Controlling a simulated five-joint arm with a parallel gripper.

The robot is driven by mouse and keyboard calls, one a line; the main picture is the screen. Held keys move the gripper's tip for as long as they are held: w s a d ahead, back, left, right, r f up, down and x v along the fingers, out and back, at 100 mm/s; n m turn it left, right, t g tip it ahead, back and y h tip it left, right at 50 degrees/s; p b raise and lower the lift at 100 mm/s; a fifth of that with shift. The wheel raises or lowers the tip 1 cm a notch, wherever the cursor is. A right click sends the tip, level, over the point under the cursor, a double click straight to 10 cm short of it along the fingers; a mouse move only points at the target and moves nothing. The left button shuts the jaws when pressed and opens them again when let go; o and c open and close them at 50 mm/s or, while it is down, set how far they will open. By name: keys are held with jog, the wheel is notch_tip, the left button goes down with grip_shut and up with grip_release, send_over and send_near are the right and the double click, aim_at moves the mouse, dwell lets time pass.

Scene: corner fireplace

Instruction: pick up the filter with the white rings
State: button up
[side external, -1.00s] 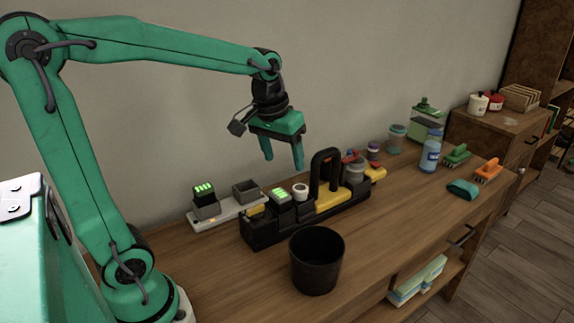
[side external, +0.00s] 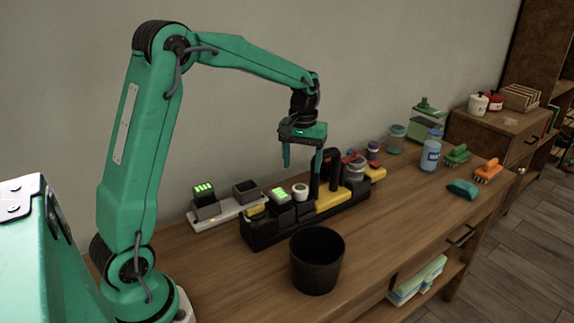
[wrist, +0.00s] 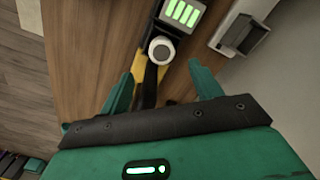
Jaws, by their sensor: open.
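A small round piece with a white top (side external: 301,191) sits in the black holder (side external: 262,238) on the bench; it may be the filter, but rings cannot be made out clearly. A black handle (side external: 334,167) stands close to the right finger.
Batteries with green bars (side external: 203,192) sit in a white charger (side external: 228,214) at left. A black bin (side external: 317,262) stands in front of the holder. The front bench is mostly clear.

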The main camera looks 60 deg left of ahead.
aim_at(300, 187)
jog(key=shift+s+a+f, duration=0.1)
jog(key=shift+f, duration=3.8)
jog(key=c, duration=1)
jog(key=shift+c, duration=0.2)
jog(key=shift+r, duration=0.15)
jog(key=shift+r, duration=0.55)
jog(key=r, duration=0.3)
jog(key=shift+s+d+r, duration=0.1)
jog(key=shift+d+r, duration=0.05)
jog(key=shift+d, duration=0.25)
jog(key=s+d+r, duration=0.3)
jog(key=d+r, duration=0.3)
jog(key=d, duration=0.4)
jog(key=shift+s+d+r, duration=0.15)
jog(key=shift+d, duration=0.05)
